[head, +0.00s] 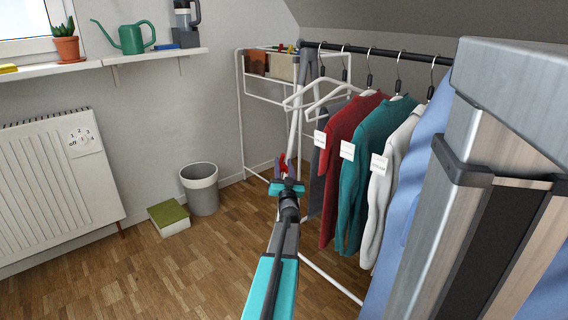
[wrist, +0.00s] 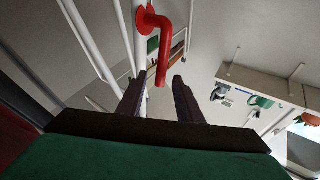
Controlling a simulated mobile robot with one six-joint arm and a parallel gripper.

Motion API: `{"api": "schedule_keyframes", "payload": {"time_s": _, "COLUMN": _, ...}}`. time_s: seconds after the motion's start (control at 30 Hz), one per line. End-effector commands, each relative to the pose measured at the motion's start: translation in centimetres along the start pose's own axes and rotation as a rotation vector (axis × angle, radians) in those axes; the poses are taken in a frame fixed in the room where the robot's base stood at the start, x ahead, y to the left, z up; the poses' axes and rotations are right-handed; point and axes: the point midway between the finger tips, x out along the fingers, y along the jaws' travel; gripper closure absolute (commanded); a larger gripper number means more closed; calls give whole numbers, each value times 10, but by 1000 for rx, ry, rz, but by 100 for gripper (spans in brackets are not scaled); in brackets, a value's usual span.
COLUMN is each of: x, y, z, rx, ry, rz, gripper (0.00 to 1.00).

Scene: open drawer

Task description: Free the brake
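A red lever (wrist: 163,55) with a round hub sits on a white upright post (wrist: 139,12) in the wrist view; I take it to be the brake. Its bent arm hangs down in the picture, with its free end between my gripper's fingertips. My gripper (wrist: 157,82) is open, with a dark finger on each side of the lever's end; I cannot tell whether either touches it. In the head view, the red lever (head: 283,161) is a small patch just beyond my teal gripper (head: 285,172), by the clothes rack's slanted post (head: 295,130). My gripper partly hides it.
Garments hang on the rack's dark rail (head: 390,54), close to the right of my arm. A white drying frame (head: 240,100) stands behind. A bin (head: 199,190) and a green-topped box (head: 168,218) stand to the left. The floor between is clear.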

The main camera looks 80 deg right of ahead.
Motion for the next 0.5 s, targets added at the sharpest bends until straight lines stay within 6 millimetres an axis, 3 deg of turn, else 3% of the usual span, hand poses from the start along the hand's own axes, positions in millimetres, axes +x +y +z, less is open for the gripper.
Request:
{"api": "schedule_keyframes", "payload": {"time_s": 0.43, "x": -5, "y": -7, "z": 2, "rx": 2, "ry": -1, "rz": -6, "gripper": 67}}
{"api": "schedule_keyframes", "payload": {"time_s": 0.5, "x": -5, "y": -7, "z": 2, "rx": 2, "ry": -2, "rz": -6, "gripper": 78}}
